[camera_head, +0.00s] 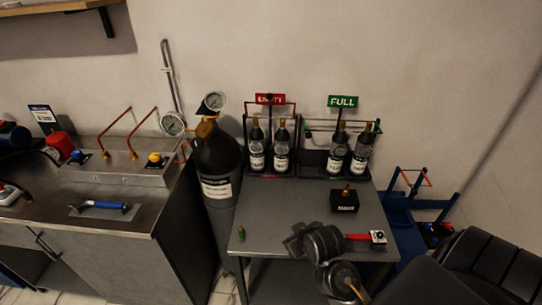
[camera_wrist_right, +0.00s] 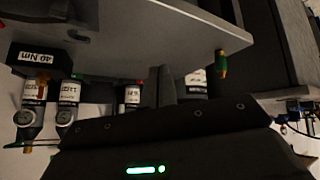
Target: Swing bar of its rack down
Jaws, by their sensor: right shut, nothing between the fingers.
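The rack under the red EMPTY sign (camera_head: 270,99) holds two dark bottles (camera_head: 257,146) behind a thin dark frame. The rack under the green FULL sign (camera_head: 342,101) holds two more dark bottles (camera_head: 338,148). A thin bar (camera_head: 318,130) crosses near the FULL bottles' necks; whether it is latched I cannot tell. My right gripper (camera_head: 296,240) is over the front of the grey table, well short of both racks. Its fingers (camera_wrist_right: 166,86) are shut and empty in the right wrist view, where bottles (camera_wrist_right: 68,108) appear upside down. My left gripper is not in view.
A black block with a brass fitting (camera_head: 345,200), a red-handled tool (camera_head: 360,237) and a small green-and-orange cylinder (camera_head: 241,232) are on the grey table (camera_head: 285,205). A large black gas cylinder (camera_head: 217,165) stands at its left. The table's middle is clear.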

